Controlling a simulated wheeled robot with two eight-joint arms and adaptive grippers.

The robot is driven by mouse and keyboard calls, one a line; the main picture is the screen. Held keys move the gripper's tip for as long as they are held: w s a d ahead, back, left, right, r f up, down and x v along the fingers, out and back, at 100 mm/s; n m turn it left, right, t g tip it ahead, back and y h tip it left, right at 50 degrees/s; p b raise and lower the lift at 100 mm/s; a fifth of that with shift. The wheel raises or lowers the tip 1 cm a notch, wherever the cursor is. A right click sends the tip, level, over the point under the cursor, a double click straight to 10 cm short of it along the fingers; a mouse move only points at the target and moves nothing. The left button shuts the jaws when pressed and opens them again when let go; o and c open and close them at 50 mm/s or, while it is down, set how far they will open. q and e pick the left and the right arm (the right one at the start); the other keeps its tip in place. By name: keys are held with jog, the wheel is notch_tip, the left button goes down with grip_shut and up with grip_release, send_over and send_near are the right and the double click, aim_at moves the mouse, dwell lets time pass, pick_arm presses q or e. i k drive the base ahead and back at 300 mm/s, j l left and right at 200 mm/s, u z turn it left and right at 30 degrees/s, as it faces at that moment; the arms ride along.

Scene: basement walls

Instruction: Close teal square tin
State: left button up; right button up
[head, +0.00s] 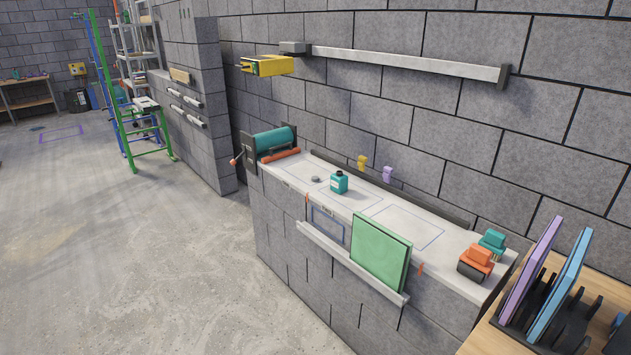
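A small teal square tin (338,184) with a pale label stands upright on the light top of the low block wall. Its short neck is dark on top; at this size I cannot tell whether that is an opening or a lid. A small round grey piece (316,179), like a cap, lies on the wall top just left of the tin, apart from it. Neither of my grippers shows in the head view.
A teal roller (275,140) with a crank stands at the wall top's left end. Orange and teal blocks (476,262) sit at the right end. A green panel (380,252) leans on the front ledge. A yellow box (268,65) juts out above. The floor (150,270) left is clear.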

aim_at(339, 180)
jog(key=i+j+z, duration=0.1)
jog(key=z, duration=0.65)
jog(key=i+j+z, duration=0.3)
jog(key=j, duration=0.35)
jog(key=i+j+z, duration=0.15)
jog(key=i+j, duration=0.15)
jog(key=i+j+z, duration=0.15)
jog(key=j, duration=0.3)
jog(key=i+j+z, duration=0.2)
jog(key=j, duration=0.15)
jog(key=i+j, duration=0.1)
jog(key=j, duration=0.35)
jog(key=i+j, duration=0.15)
jog(key=j, duration=0.3)
jog(key=i+j, duration=0.1)
jog(key=j, duration=0.35)
jog(key=i+j, duration=0.15)
jog(key=j, duration=0.3)
jog(key=i+j, duration=0.1)
jog(key=j, duration=0.35)
jog(key=i+z, duration=0.05)
